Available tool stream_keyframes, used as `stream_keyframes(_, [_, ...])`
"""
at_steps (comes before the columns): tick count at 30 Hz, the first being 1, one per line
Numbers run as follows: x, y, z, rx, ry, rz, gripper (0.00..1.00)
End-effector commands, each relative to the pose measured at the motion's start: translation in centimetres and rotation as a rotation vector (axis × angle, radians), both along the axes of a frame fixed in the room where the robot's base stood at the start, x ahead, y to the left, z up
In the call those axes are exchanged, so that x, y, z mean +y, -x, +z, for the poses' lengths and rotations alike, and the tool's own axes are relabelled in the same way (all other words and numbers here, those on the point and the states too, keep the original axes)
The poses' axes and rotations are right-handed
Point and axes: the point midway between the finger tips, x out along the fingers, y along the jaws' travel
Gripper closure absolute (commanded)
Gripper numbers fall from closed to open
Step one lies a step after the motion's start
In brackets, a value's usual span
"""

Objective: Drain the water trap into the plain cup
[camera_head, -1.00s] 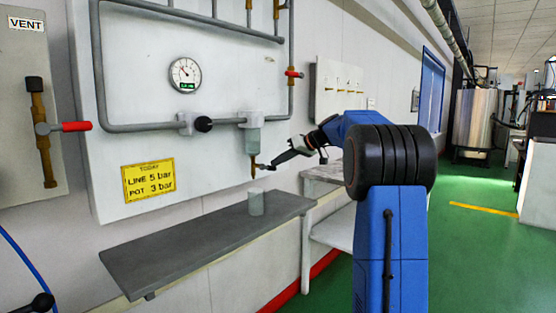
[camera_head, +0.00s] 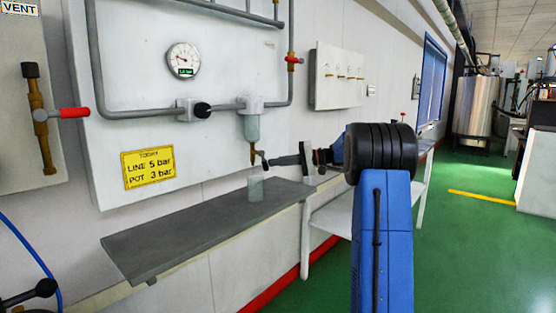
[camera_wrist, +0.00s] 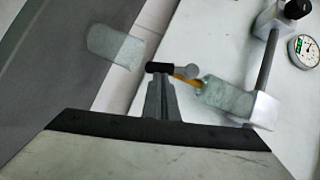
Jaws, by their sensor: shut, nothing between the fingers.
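The water trap (camera_head: 252,128) is a cloudy clear bowl under the pipe on the white panel, also in the wrist view (camera_wrist: 228,97). Its brass drain (camera_head: 253,154) points down and carries a small dark-tipped handle (camera_wrist: 160,67). The plain cup (camera_head: 255,189) is translucent and stands upright on the grey shelf below the drain; it also shows in the wrist view (camera_wrist: 116,47). My gripper (camera_head: 271,161) is shut and empty, its tips right at the handle; I cannot tell whether they touch. The water level in the trap and cup is unclear.
The grey shelf (camera_head: 190,232) is otherwise bare. A gauge (camera_head: 183,58), a black knob (camera_head: 202,110) and red-handled valves (camera_head: 74,112) sit on the panels at left. A yellow sign (camera_head: 148,170) hangs below the pipe. A white side table (camera_head: 335,218) stands right of the shelf.

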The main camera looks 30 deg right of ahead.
Motion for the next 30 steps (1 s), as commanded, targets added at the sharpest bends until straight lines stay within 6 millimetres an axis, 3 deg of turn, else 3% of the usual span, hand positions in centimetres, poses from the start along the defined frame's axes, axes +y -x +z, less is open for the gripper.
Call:
stream_keyframes(13, [1.3, 0.4, -1.4, 0.096, -0.261, 0.001, 1.00])
stream_keyframes(30, [1.6, 0.5, -1.5, 0.116, -0.318, 0.000, 1.00])
